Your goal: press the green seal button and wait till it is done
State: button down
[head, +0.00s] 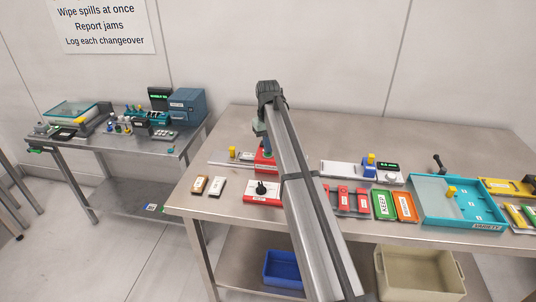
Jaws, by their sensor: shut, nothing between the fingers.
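I cannot make out a green seal button in the head view. My gripper (267,148) points down at the end of my arm, over a red block (263,167) at the back left of the steel table (235,132). My gripper is small here and partly covered by my own arm, so I cannot tell whether it touches the block. A white unit (340,169) with a blue and yellow part and a dark display with green digits (388,165) stands right of my arm.
A red-and-white box with a black knob (262,189) sits in front of the red block. Green (384,205) and orange (405,207) trays and a teal tray (428,213) lie to the right. Bins stand below. A second bench (180,145) is at left. The table's back strip is clear.

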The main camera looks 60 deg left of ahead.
jog(key=shift+f, duration=0.3)
jog(key=shift+r, duration=3.05)
jog(key=shift+w, duration=0.1)
